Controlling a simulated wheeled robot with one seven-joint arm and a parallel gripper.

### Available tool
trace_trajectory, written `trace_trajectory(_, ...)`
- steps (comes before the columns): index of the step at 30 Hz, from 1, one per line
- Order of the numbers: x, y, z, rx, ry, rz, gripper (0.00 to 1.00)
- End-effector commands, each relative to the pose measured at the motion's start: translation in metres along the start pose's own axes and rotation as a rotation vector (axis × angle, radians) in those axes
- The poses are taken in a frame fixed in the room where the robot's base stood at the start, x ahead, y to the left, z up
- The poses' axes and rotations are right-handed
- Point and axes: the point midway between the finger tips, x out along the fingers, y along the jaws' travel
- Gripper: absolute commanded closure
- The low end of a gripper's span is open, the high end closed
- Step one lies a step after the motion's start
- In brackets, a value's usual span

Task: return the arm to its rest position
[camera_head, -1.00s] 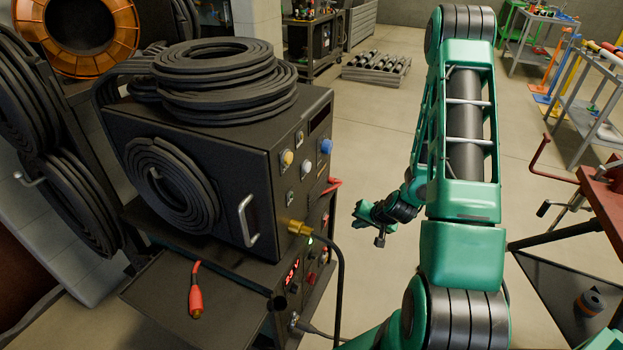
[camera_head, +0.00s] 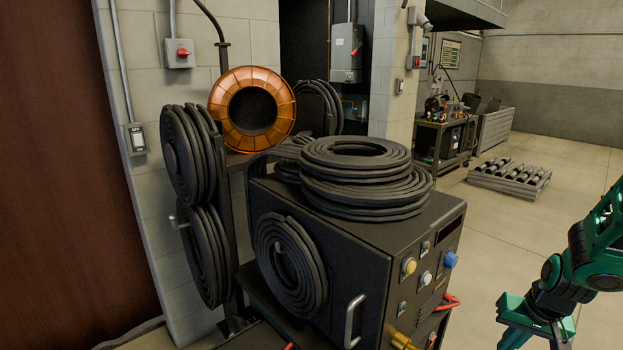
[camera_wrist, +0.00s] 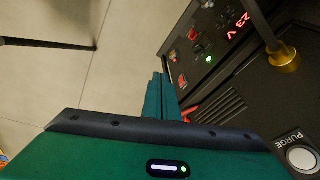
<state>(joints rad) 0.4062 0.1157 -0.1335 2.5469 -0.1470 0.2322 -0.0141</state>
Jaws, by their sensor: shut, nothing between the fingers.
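My green arm shows only in part at the right edge of the head view, with the rest of it out of frame. My gripper (camera_head: 520,338) hangs at the lower right there, to the right of the black welding machine (camera_head: 405,262) and apart from it in the picture. In the wrist view my gripper (camera_wrist: 160,85) has its two green fingers together, with nothing between them. The machine's panel (camera_wrist: 205,50), with a red lit display and a green light, lies to the right of the fingers.
Black hose coils (camera_head: 360,175) lie on the machine. An orange spool (camera_head: 252,108) and more coils hang on a rack behind it. A low pallet of cylinders (camera_head: 510,178) and a black cart (camera_head: 440,140) stand farther back. Open concrete floor (camera_head: 500,235) lies right of the machine.

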Motion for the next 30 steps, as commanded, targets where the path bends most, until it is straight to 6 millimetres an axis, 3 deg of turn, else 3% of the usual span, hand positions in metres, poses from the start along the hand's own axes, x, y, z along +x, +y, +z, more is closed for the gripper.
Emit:
trace_trajectory(1,-0.017,0.001,0.005,-0.007,-0.007,0.015,1.00)
trace_trajectory(9,-0.093,0.015,0.051,0.004,-0.098,0.087,1.00)
trace_trajectory(18,-0.164,0.027,0.114,0.057,-0.196,0.114,1.00)
trace_trajectory(24,-0.185,0.030,0.139,0.082,-0.236,0.111,1.00)
trace_trajectory(30,-0.188,0.030,0.143,0.085,-0.243,0.110,1.00)
